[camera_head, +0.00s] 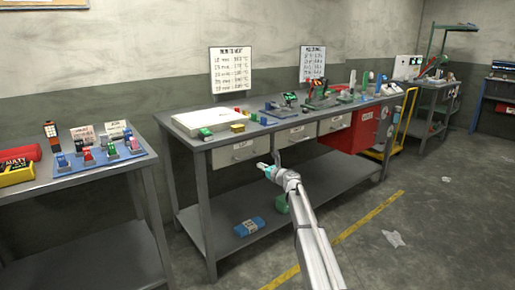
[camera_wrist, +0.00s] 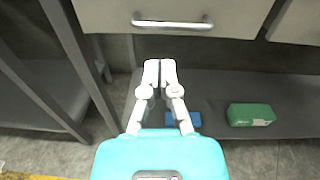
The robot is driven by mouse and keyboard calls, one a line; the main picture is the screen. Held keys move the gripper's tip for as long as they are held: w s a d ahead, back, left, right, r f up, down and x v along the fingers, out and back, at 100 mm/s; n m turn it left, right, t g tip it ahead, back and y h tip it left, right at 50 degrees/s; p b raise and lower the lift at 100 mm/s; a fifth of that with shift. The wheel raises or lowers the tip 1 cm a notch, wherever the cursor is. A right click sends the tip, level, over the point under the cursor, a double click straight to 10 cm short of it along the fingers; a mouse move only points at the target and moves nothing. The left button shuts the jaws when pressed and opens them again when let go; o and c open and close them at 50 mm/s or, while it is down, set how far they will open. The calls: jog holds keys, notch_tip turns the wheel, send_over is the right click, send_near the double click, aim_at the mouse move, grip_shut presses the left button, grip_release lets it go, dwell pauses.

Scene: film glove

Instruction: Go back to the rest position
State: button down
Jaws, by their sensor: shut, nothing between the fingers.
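My gripper (camera_head: 268,168) is in front of the long grey workbench (camera_head: 190,175), below its top and near the left drawer (camera_head: 236,152). In the wrist view my gripper (camera_wrist: 160,64) has its two white fingers together, with nothing between them. The drawer front with its metal handle (camera_wrist: 172,23) stands beyond the fingertips. The drawer looks shut. My arm reaches in from the bottom of the head view.
A blue pack (camera_head: 249,227) and a green box (camera_wrist: 250,115) lie on the bench's lower shelf. A second table (camera_head: 90,186) with coloured items stands at left. A red cabinet (camera_head: 350,135) is under the bench's right part. Open floor with a yellow line (camera_head: 370,217) lies at right.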

jog(key=s+d+f+n+g+h, duration=0.1)
jog(key=s+f+n+g, duration=0.25)
jog(key=s+n, duration=0.4)
jog(key=s+f+n+g+h, duration=0.15)
jog(key=s+f+n, duration=0.35)
jog(key=s, duration=0.6)
jog(key=s+d+f+n+g+h, duration=0.1)
jog(key=s+f+n+g, duration=0.4)
jog(key=s, duration=0.5)
jog(key=s+d+f+n+g+h, duration=0.2)
jog(key=s+d+n+h, duration=0.3)
jog(key=s, duration=0.7)
jog(key=s+d+f+n+g+h, duration=0.25)
jog(key=s+d+n, duration=0.35)
jog(key=s, duration=0.5)
notch_tip(320, 180, up, 30)
jog(key=p, duration=3)
jog(key=shift+w+d+m, duration=0.3)
jog(key=shift+m, duration=0.15)
jog(key=shift+f+t, duration=0.1)
jog(key=shift+t, duration=0.15)
